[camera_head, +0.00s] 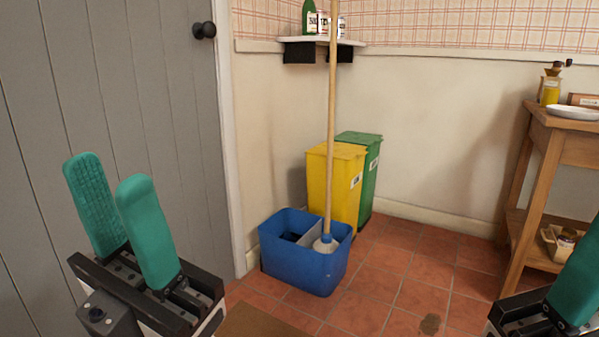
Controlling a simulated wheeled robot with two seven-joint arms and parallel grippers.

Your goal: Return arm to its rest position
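My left gripper (121,208) is at the lower left, in front of the grey door. Its two green fingers point up and stand apart, with nothing between them. My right gripper (577,285) is at the lower right edge and partly cut off by the frame. One green finger of it shows, so I cannot tell how far apart its fingers are or whether it holds anything. Most of both arms is out of view.
A blue bucket (290,265) with an upright mop (331,130) stands on the tiled floor. Yellow (335,190) and green (374,165) bins are behind it. A wooden table (540,130) stands at right, a corner shelf (315,41) above.

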